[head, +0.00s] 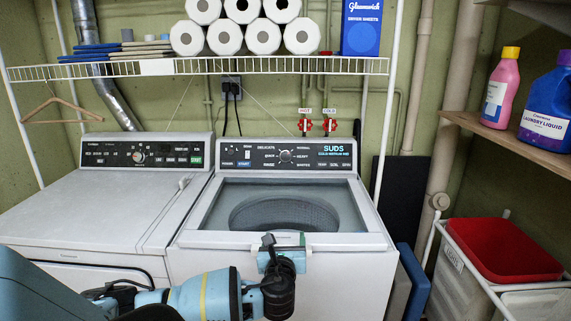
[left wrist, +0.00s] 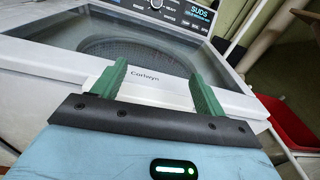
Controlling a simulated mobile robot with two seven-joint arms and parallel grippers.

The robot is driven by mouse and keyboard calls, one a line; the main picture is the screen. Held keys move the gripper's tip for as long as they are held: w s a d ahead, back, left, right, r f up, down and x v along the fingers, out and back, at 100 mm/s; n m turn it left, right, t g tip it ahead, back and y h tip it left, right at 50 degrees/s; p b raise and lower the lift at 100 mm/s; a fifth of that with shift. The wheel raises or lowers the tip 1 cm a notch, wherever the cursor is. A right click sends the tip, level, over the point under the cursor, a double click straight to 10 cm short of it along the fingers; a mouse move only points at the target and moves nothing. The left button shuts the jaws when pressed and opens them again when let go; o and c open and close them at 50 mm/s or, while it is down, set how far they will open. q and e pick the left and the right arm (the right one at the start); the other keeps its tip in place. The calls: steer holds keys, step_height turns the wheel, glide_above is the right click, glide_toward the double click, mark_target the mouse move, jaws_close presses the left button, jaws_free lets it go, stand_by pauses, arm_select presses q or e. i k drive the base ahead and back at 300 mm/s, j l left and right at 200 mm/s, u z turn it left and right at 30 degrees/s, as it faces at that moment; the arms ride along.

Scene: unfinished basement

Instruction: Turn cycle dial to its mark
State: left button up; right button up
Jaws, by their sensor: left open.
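The cycle dial (head: 285,155) is a small round knob in the middle of the dark control panel at the back of the white washer (head: 340,265). Cycle words such as Normal, Heavy, Whites, Quick and Delicates surround it; its pointer is too small to read. In the left wrist view the dial (left wrist: 156,4) is partly cut off at the top edge. My left gripper (head: 282,245) is open at the washer's front edge, well short of the dial. Its green fingers (left wrist: 162,85) stand apart with nothing held between them. My right gripper is out of view.
The washer's glass lid (head: 285,207) is closed. A dryer (head: 90,200) with its own knob stands at left. A wire shelf (head: 200,67) with paper rolls hangs above. A wooden shelf (head: 530,150) with bottles and a red tub (head: 503,250) are at right. Space over the lid is clear.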

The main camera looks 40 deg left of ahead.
mark_target(286, 156)
steer(key=i+j, duration=0.55)
steer(key=j, duration=0.15)
steer(key=i+j, duration=0.55)
steer(key=j, duration=0.15)
